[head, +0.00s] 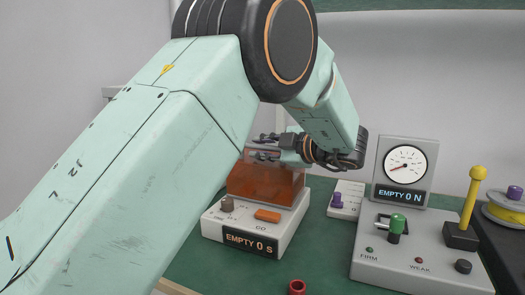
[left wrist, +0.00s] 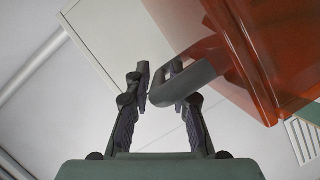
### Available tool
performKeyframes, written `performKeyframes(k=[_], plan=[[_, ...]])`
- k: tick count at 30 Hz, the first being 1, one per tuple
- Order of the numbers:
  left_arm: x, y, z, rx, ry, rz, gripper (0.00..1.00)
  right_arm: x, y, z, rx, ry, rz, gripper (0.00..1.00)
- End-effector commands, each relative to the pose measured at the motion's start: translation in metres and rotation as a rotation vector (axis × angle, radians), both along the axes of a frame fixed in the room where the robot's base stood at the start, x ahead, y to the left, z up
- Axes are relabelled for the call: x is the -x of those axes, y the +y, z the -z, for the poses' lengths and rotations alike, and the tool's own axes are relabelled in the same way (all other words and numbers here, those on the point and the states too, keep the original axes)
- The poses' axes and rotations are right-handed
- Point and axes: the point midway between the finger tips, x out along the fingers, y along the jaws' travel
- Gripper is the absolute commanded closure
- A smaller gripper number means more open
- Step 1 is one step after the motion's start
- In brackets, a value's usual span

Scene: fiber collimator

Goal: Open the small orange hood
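The small orange hood (head: 266,186) is a see-through box on a white unit with an "EMPTY 0 S" display. It stands left of centre in the head view, with its upper part partly behind my left gripper. My left gripper (head: 272,148) is at the top of the hood. In the left wrist view, the hood (left wrist: 275,55) fills the upper right and carries a grey loop handle (left wrist: 196,80). My right gripper is not in view.
The white unit (head: 238,222) has a brown knob and an orange button in front of the hood. To the right stands a grey console (head: 405,262) with a gauge, a green knob and a yellow-topped lever (head: 476,190). A red ring (head: 297,287) lies on the green table in front.

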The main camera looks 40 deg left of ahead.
Motion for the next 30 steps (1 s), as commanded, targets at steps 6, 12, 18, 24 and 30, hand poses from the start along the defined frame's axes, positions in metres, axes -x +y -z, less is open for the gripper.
performKeyframes(k=[6, 12, 18, 24, 30], plan=[[-0.0019, 0.0000, -0.0003, -0.001, 0.000, 0.001, 0.79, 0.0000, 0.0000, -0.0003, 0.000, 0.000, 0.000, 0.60], [-0.0018, -0.0001, -0.0001, -0.001, 0.000, 0.001, 0.95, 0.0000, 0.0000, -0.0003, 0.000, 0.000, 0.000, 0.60], [-0.0019, -0.0004, 0.0001, 0.000, 0.001, 0.001, 1.00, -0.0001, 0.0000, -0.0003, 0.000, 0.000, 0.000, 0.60], [-0.0019, -0.0006, 0.0003, 0.000, 0.001, 0.002, 1.00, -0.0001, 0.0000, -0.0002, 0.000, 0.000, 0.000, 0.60], [-0.0020, -0.0008, 0.0005, 0.001, 0.002, 0.002, 1.00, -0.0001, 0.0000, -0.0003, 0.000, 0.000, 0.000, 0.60]])
